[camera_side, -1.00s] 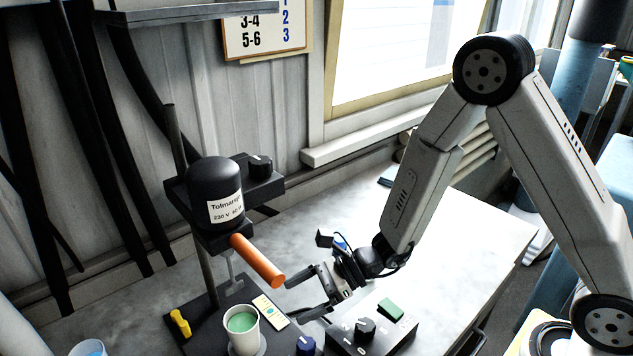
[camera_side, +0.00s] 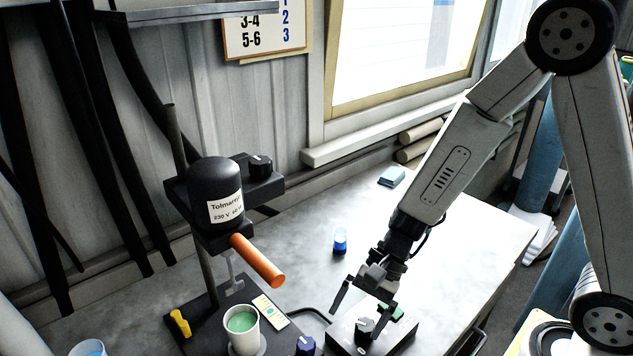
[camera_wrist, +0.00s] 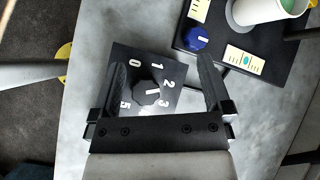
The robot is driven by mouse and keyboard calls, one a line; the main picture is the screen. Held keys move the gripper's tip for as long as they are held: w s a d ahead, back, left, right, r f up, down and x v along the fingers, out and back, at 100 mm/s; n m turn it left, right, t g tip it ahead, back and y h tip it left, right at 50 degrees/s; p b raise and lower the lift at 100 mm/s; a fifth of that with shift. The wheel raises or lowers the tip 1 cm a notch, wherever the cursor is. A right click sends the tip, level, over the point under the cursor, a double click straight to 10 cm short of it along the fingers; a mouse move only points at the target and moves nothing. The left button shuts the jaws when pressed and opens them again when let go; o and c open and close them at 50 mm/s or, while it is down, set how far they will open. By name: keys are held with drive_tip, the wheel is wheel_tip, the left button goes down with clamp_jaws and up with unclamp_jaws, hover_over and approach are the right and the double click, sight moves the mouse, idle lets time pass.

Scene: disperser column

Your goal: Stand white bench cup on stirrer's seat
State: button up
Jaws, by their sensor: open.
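The white cup (camera_side: 243,335) holds green liquid and stands upright on the round grey seat (camera_side: 263,343) of the stirrer's black base plate, below the orange handle (camera_side: 258,261). In the wrist view the cup (camera_wrist: 262,10) is cut off by the top edge, with the grey seat (camera_wrist: 236,20) under it. The stirrer's dark motor head (camera_side: 214,185) is on a post above. My gripper (camera_side: 353,325) is open and empty, right of the cup and apart from it. In the wrist view my gripper (camera_wrist: 162,75) has its fingers spread over the control box's knob.
The black control box (camera_side: 343,335) with numbered dial sits under my gripper. A blue knob (camera_side: 305,345) and a yellow clip (camera_side: 180,322) are on the base plate. A small blue-filled vessel (camera_side: 340,241) stands behind. The bench on the right is mostly clear.

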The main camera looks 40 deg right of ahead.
drive_tip(key=d+n+h, duration=0.1)
drive_tip(key=d+n, duration=0.1)
drive_tip(key=s+d+n+h, duration=0.1)
drive_tip(key=d+n+h, duration=0.1)
drive_tip(key=s+d+n+h, duration=0.1)
drive_tip(key=d+n, duration=0.1)
drive_tip(key=d, duration=0.1)
drive_tip(key=shift+r, duration=0.35)
drive_tip(key=w+d+r+n+t+h, duration=0.1)
drive_tip(key=d+r+n+t+h, duration=0.2)
drive_tip(key=d+n, duration=0.3)
drive_tip(key=shift+w+d+h, duration=0.15)
drive_tip(key=shift+w+h, duration=0.15)
drive_tip(key=shift+h, duration=0.3)
